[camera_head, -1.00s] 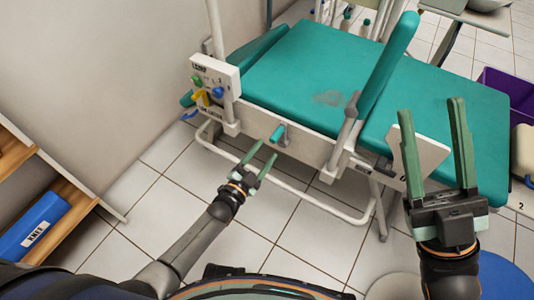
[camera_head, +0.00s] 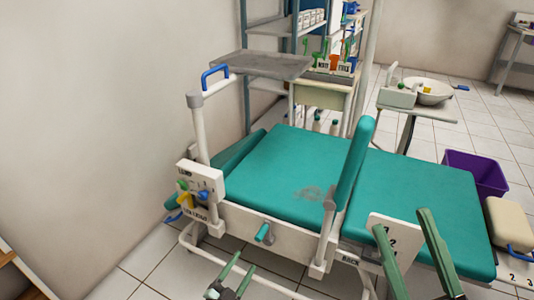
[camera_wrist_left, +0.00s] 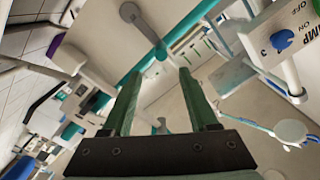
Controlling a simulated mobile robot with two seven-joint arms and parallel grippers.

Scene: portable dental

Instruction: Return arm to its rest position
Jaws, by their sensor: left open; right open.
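The teal dental chair (camera_head: 275,180) stands ahead of me. Its upright teal armrest (camera_head: 352,170) rises between the two cushions on a grey bracket. My left gripper (camera_head: 246,260) is low in the head view, in front of the chair's white side rail (camera_head: 290,238). It is open and empty, with its fingers apart in the left wrist view (camera_wrist_left: 160,73). My right gripper (camera_head: 401,220) is open at the lower right, its fingers overlapping a white numbered plate (camera_head: 392,238). Most of both arms is out of frame.
A control box (camera_head: 200,180) with coloured knobs and a white post is at the chair's left end. A grey tray (camera_head: 262,65) hangs behind it. A purple bin (camera_head: 475,172) and a beige case (camera_head: 510,222) stand right. Tiled floor is open at the back right.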

